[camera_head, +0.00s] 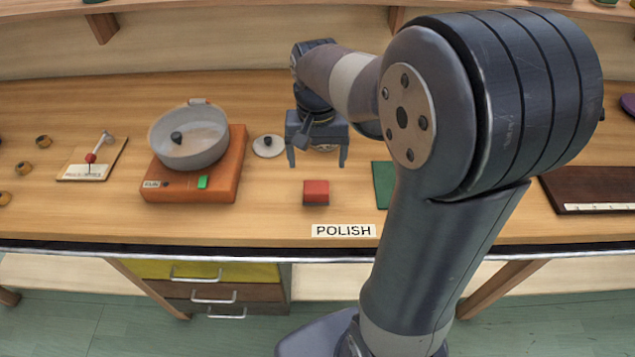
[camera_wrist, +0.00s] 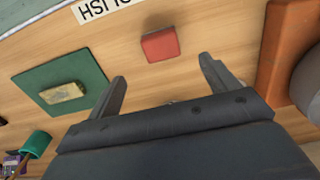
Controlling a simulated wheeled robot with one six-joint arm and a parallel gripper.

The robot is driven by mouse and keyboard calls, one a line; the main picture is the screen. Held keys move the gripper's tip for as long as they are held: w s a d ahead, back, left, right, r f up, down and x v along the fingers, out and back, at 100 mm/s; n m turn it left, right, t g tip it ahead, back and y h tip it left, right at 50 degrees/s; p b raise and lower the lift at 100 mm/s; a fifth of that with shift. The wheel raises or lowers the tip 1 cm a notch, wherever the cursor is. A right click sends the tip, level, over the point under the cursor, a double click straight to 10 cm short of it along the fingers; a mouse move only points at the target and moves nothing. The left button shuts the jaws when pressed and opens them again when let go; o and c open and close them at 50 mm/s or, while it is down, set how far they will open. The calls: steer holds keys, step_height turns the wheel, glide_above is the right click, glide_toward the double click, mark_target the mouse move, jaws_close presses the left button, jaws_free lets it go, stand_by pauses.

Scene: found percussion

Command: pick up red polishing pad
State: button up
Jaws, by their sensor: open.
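The red polishing pad (camera_head: 316,191) is a small red block with a darker front face. It lies on the wooden bench just behind the POLISH label (camera_head: 343,230). My gripper (camera_head: 318,163) is open above the bench, behind the pad in the head view, and apart from it. In the wrist view the pad (camera_wrist: 160,45) lies beyond the fingertips, roughly between their lines. The two fingers of my gripper (camera_wrist: 164,75) are spread with nothing between them. The exact height of the gripper over the bench is hard to tell.
Left of the pad is an orange base (camera_head: 203,189) carrying a grey bowl (camera_head: 187,148). A small white disc (camera_head: 268,146) lies near my gripper. A green mat (camera_head: 381,184), partly hidden by my arm, holds a yellowish block (camera_wrist: 62,93). The bench around the pad is clear.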

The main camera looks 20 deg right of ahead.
mark_target(316, 187)
step_height(316, 187, down, 10)
steer(key=shift+f, duration=0.25)
stand_by(0.4)
steer(key=shift+c, duration=0.5)
steer(key=c, duration=1)
